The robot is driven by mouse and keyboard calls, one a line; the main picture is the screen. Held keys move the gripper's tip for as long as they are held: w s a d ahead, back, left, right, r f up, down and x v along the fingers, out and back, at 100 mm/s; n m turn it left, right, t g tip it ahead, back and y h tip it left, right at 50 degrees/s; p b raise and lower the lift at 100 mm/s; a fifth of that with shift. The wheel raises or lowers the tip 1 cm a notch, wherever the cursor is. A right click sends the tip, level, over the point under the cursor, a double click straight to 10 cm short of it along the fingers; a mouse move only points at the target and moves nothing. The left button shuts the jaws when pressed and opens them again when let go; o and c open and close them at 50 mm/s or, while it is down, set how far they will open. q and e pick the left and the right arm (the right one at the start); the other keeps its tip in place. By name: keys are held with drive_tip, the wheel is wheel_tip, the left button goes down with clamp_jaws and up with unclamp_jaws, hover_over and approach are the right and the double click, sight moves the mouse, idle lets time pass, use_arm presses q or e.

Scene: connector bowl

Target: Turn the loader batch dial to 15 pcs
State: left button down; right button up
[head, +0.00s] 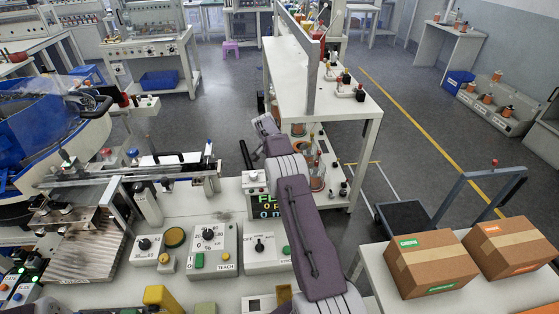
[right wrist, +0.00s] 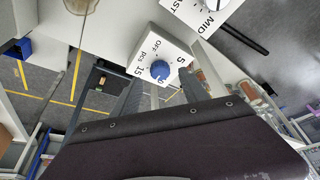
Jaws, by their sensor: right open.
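The batch dial (right wrist: 160,70) is a blue knob on a white box in the right wrist view, with "OFF", "pcs", "5" and "15" printed around it. Another number at its lower edge is partly hidden, and I cannot read where the knob points. My right gripper (right wrist: 161,77) is open, with its dark fingers apart near the knob; I cannot tell whether they touch it. In the head view my right arm reaches up over the table and its jaws are not clear. A small white box (head: 255,181) stands just left of the arm. My left gripper is not in view.
A "MID"/"FAST" dial (right wrist: 214,5) is near the batch dial. In the head view, several knob boxes, including one marked "TEACH" (head: 208,240), stand in front on the table. A white shelf (head: 325,85) stands behind my arm. Cardboard boxes (head: 432,262) lie at right.

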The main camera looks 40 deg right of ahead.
drive_tip(key=v, duration=0.5)
drive_tip(key=shift+a+r, duration=0.15)
drive_tip(key=shift+r, duration=0.05)
